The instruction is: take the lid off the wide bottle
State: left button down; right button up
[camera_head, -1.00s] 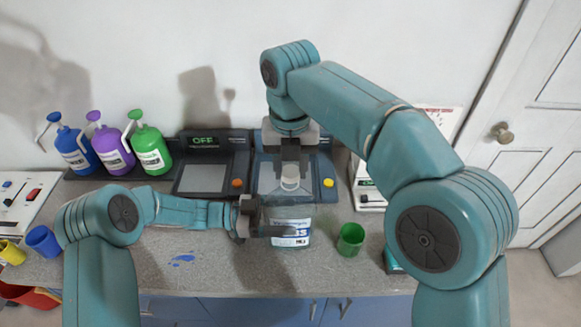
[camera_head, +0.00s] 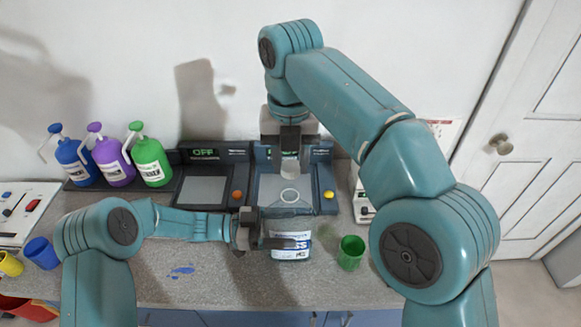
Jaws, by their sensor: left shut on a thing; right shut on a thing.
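The wide bottle (camera_head: 291,253) is a translucent, squat container with a blue and white label, upright on the grey counter. Its round mouth (camera_head: 289,196) shows bare at the top. My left gripper (camera_head: 283,240) is shut on the bottle's body from the left, with one finger across its front. My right gripper (camera_head: 290,158) points down above the bottle and is shut on the pale lid (camera_head: 290,168). The lid is apart from the bottle, with a gap above the mouth. The far finger of my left gripper is hidden.
A green cup (camera_head: 350,254) stands right of the bottle. Behind are two dark devices, one with an orange button (camera_head: 237,195). Blue, purple and green jugs (camera_head: 152,161) stand back left. Blue (camera_head: 41,253) and yellow cups are far left. A blue spill (camera_head: 182,270) marks the counter.

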aim_at(290, 166)
pick_arm(q)
grip_release()
jog(key=shift+a, duration=0.1)
pick_arm(e)
jog(key=shift+f, duration=0.1)
pick_arm(q)
jog(key=shift+a+f, duration=0.1)
jog(key=shift+a, duration=0.2)
pick_arm(e)
jog(key=shift+f, duration=0.15)
notch_tip(290, 166, down, 3)
jog(key=b, duration=0.4)
jog(key=shift+f, duration=0.3)
pick_arm(q)
jog(key=a, duration=1.1)
jog(key=shift+a, duration=0.15)
